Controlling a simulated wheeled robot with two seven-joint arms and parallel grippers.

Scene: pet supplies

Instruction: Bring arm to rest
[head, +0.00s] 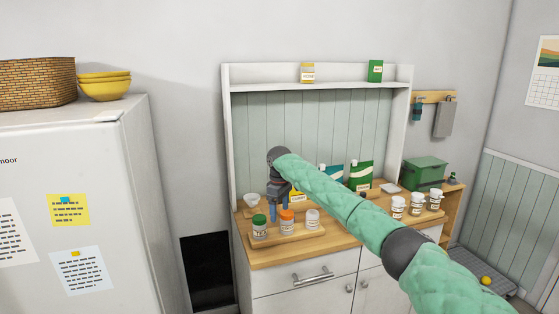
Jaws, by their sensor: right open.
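My right arm, in a green quilted sleeve, reaches in from the lower right across the counter. My right gripper (279,211) points down with its blue-tipped fingers apart and looks empty. It hangs just above and behind a wooden tray (289,236) on the cabinet counter. On the tray stand a green-lidded jar (259,227), an orange-lidded jar (286,221) and a white-lidded jar (313,219). Whether the fingertips touch the orange-lidded jar, I cannot tell. My left gripper is not in view.
A small white bowl (251,201) stands left of the gripper. Green bags (361,175) stand behind my arm. Several white jars (417,205) stand right of it. A shelf (340,88) spans above the counter. The fridge (75,190) is at left, a green box (425,173) at right.

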